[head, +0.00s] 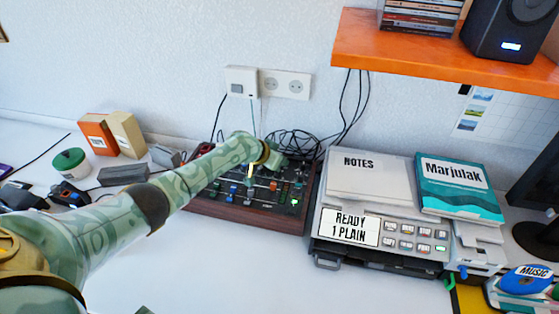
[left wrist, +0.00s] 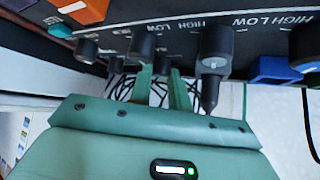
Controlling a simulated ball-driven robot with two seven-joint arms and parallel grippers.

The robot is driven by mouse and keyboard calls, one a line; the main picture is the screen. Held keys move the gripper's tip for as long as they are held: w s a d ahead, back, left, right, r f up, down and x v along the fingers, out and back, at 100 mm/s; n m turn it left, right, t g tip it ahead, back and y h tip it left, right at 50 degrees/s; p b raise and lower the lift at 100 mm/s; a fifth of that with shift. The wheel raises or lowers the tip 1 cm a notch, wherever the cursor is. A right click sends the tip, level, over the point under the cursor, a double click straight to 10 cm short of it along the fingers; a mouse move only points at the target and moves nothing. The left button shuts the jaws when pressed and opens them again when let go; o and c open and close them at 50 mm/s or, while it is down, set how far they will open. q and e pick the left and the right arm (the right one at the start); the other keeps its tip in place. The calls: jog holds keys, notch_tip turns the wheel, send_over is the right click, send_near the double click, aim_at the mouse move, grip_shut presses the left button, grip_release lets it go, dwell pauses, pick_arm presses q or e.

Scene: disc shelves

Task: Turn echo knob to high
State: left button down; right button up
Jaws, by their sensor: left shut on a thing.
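A dark mixer panel with a wooden frame (head: 245,216) sits on the white table, with several coloured knobs and sliders. My left gripper (head: 251,172) reaches over its upper middle; my arm hides part of the panel. In the left wrist view, my left gripper's green fingers (left wrist: 161,72) are close together at the panel and shut on a small dark knob, mostly hidden between them. A larger dark knob with a pointed tip (left wrist: 214,60) is beside them, near HIGH and LOW labels. I cannot read an echo label.
Cables (head: 295,142) lie behind the mixer. An orange shelf (head: 440,64) overhangs the upper right. The table in front is clear.

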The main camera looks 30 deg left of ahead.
pick_arm(q)
jog(key=shift+f, duration=0.1)
jog(key=c, duration=1.3)
grip_release()
